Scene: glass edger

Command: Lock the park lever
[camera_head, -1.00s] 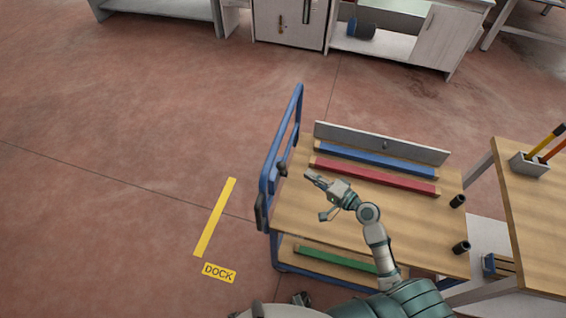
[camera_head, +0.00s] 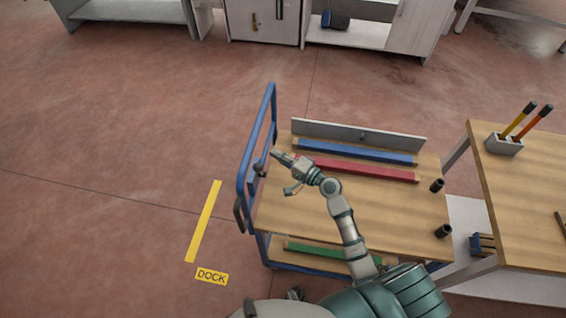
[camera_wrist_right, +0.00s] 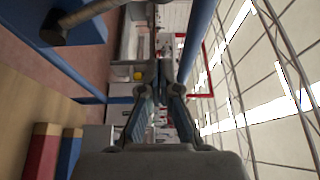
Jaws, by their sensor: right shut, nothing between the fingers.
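A blue push handle (camera_head: 245,170) stands at the left end of a wooden-topped cart (camera_head: 375,205). A small dark knobbed piece (camera_head: 262,168) sits at the handle, and a dark lever-like piece (camera_head: 239,212) sits lower on its near post; I cannot tell which is the park lever. My right gripper (camera_head: 276,156) is shut and empty, above the cart's left end, just right of the handle. In the right wrist view its fingers (camera_wrist_right: 160,76) are together. That view also shows a dark round-ended piece (camera_wrist_right: 54,28) by blue metal, apart from the fingers. My left gripper does not show.
Blue (camera_head: 355,151) and red (camera_head: 365,170) bars lie on the cart, and a green bar (camera_head: 330,251) on its lower shelf. A wooden table (camera_head: 520,210) stands at the right. A yellow floor strip (camera_head: 203,222) and DOCK label (camera_head: 212,277) lie left of the cart, on open floor.

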